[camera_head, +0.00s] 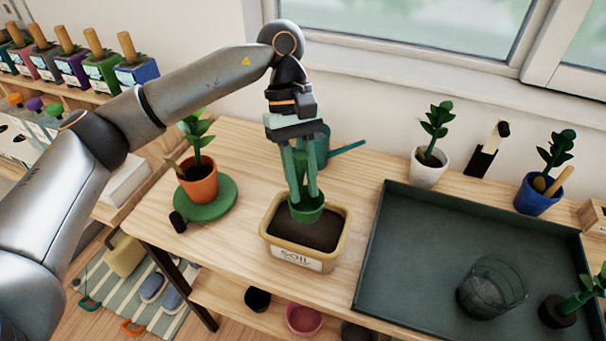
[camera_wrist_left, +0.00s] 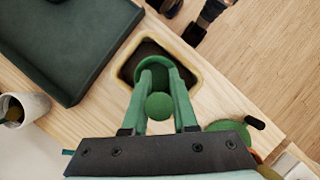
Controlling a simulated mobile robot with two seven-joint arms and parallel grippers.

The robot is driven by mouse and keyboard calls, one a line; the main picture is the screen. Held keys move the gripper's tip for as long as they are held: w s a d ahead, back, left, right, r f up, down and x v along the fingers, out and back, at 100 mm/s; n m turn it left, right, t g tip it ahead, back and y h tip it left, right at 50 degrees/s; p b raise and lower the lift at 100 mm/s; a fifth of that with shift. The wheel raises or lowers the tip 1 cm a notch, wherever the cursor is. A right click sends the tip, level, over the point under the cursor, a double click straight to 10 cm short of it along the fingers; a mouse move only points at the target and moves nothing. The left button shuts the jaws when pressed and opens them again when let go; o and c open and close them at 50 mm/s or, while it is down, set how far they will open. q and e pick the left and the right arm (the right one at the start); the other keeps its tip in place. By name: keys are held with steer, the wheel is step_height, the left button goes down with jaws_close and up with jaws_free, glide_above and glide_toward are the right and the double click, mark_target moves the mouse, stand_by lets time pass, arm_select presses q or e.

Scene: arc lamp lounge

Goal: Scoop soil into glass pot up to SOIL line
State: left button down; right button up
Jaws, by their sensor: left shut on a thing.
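My left gripper (camera_head: 304,188) points down over the tan soil bin (camera_head: 272,252), which has a SOIL label on its front and dark soil (camera_head: 310,235) inside. It is shut on a green scoop (camera_head: 307,210). The scoop's cup is low in the bin, at or just over the soil; I cannot tell how deep. In the left wrist view the scoop's round handle end (camera_wrist_left: 158,106) shows between the green fingers. The clear glass pot (camera_head: 492,287) stands in the dark green tray (camera_head: 420,235). It looks empty, and I cannot make out a line on it. My right gripper is not in view.
A potted plant (camera_head: 198,178) on a green round mat (camera_head: 217,205) is left of the bin. A teal watering can (camera_head: 322,145) stands behind. White (camera_head: 428,168) and blue (camera_head: 540,197) potted plants stand behind the tray. A bare-root plant (camera_head: 560,308) lies right of the glass pot.

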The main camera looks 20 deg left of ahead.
mark_target(303, 209)
arm_select(q)
step_height(303, 209, down, 4)
steer(key=b, duration=0.3)
steer(key=shift+f+b, duration=0.3)
steer(key=shift+f, duration=0.15)
steer(key=shift+f+b, duration=1.15)
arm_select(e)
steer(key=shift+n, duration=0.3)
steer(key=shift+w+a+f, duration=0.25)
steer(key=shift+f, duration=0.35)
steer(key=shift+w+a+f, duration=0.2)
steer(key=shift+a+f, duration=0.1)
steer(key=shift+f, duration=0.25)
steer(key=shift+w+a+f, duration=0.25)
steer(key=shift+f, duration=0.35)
arm_select(q)
steer(key=shift+r, duration=0.1)
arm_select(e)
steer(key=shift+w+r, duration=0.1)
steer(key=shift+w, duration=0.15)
arm_select(q)
steer(key=shift+r+p, duration=2.9)
steer(key=shift+r, duration=2.05)
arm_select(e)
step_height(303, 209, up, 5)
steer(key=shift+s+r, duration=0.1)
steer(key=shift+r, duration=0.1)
